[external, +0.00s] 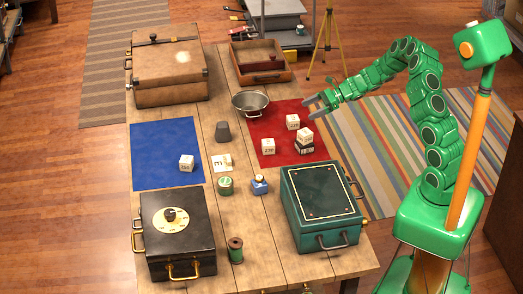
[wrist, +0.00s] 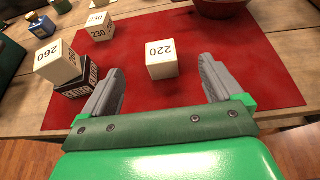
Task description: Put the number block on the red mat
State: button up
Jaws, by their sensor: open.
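The red mat (external: 257,123) lies on the right of the table; it fills much of the wrist view (wrist: 205,30). A white block marked 220 (wrist: 161,60) sits on it, also in the external view (external: 292,121). A block marked 230 (wrist: 99,26) stands on the mat (external: 268,146). A block marked 260 (wrist: 58,62) rests on a dark striped block (wrist: 76,92) at the mat's edge. Another white block (external: 186,162) is on the blue mat (external: 150,150); its marking is unclear. My gripper (external: 313,106) is open and empty above the red mat's right edge, its fingers flanking the 220 block in the wrist view (wrist: 158,85).
A metal bowl (external: 250,104) stands at the red mat's far edge. A green case (external: 322,204), black box (external: 177,232), tan case (external: 168,72) and wooden tray (external: 262,65) surround the mats. Small items, including a card marked E (external: 221,162), stand mid-table.

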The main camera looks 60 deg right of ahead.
jog(key=shift+s+d+r, duration=0.25)
jog(key=shift+s+d, duration=0.1)
jog(key=shift+d, duration=0.05)
jog(key=shift+s+a+r, duration=0.1)
jog(key=shift+a+r, duration=0.1)
jog(key=s+a+r+n+g+y, duration=0.1)
jog(key=s+a+r+n+g, duration=0.2)
jog(key=s+a+r+n, duration=0.5)
jog(key=s+a+r+n+g+y, duration=0.15)
jog(key=a+r+n+g, duration=0.25)
jog(key=a+r, duration=0.55)
jog(key=s+a+r+n+g+h, duration=0.15)
jog(key=s+a+n, duration=0.25)
jog(key=s, duration=0.4)
jog(key=s+a+n+g+h, duration=0.25)
jog(key=s+a, duration=0.25)
jog(key=s, duration=0.3)
jog(key=s+d+r+n+h, duration=0.1)
jog(key=s+d+n+h, duration=0.3)
jog(key=s, duration=0.7)
jog(key=s+d+n+h, duration=0.4)
jog(key=s+d, duration=0.1)
jog(key=s, duration=0.6)
jog(key=shift+s+r, duration=0.15)
jog(key=shift+r, duration=0.2)
